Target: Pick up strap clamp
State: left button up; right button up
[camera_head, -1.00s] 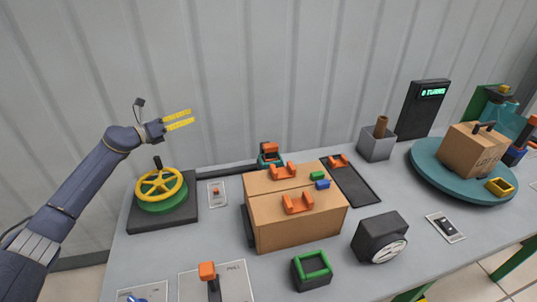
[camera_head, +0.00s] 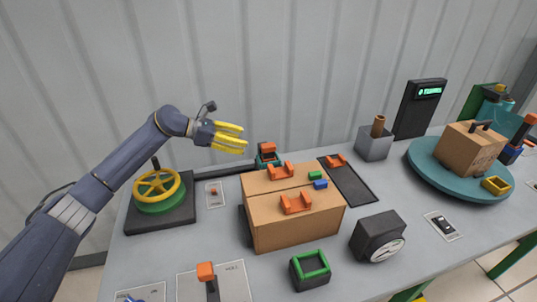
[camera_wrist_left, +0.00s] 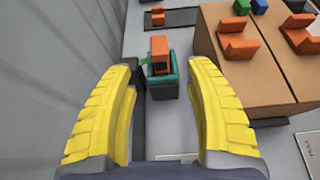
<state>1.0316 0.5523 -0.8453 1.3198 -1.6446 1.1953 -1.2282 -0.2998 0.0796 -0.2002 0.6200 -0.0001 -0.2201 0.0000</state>
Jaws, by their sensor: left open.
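An orange block-shaped piece (camera_head: 267,147), which looks like the strap clamp, sits in a dark holder with a teal rim (camera_head: 267,161) behind the cardboard box. In the left wrist view the orange piece (camera_wrist_left: 159,50) stands upright in the teal-rimmed holder (camera_wrist_left: 165,89). My left gripper (camera_head: 244,139) is open and empty, up and left of the piece in the head view. In the left wrist view its yellow fingers (camera_wrist_left: 165,72) frame the holder from either side, with no contact visible. My right gripper is not in view.
The cardboard box (camera_head: 300,222) with orange brackets (camera_head: 296,204) and small green and blue blocks stands right beside the holder. A yellow handwheel (camera_head: 158,187) is at the left. A teal turntable (camera_head: 446,185) carrying another box is at the right. The corrugated wall is close behind.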

aim_at(263, 146)
pick_arm(q)
jog(key=shift+x, duration=5.65)
jog(key=shift+w, duration=0.1)
grip_shut()
